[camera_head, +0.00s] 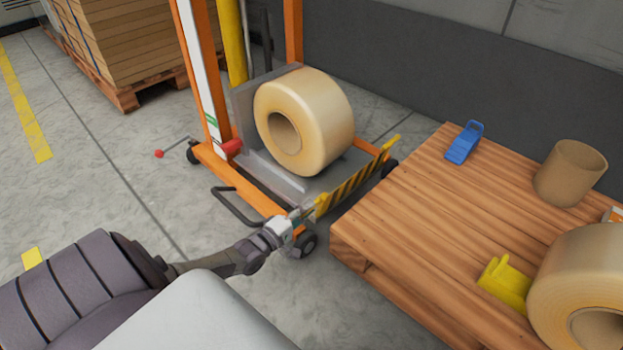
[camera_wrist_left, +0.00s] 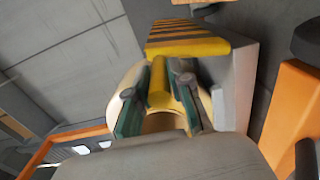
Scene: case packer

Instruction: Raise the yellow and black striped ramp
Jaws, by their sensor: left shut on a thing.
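The yellow and black striped ramp (camera_head: 350,184) stands along the right edge of the orange lifter's grey platform, tilted upward, with its far corner near the wooden pallet. It also shows in the left wrist view (camera_wrist_left: 188,38). My left gripper (camera_head: 305,215) is at the ramp's near end. In the left wrist view my left gripper (camera_wrist_left: 160,95) has its two green-padded fingers on either side of a yellow bar of the ramp, shut on it. A large tan roll (camera_head: 315,120) lies on the platform behind the ramp. My right gripper is not in view.
The orange lifter (camera_head: 205,85) has wheels and a black foot bar. A wooden pallet (camera_head: 440,215) stands close to the right, bearing a blue tool (camera_head: 464,143), a cardboard core (camera_head: 571,173), a yellow piece (camera_head: 505,283) and another roll (camera_head: 580,290).

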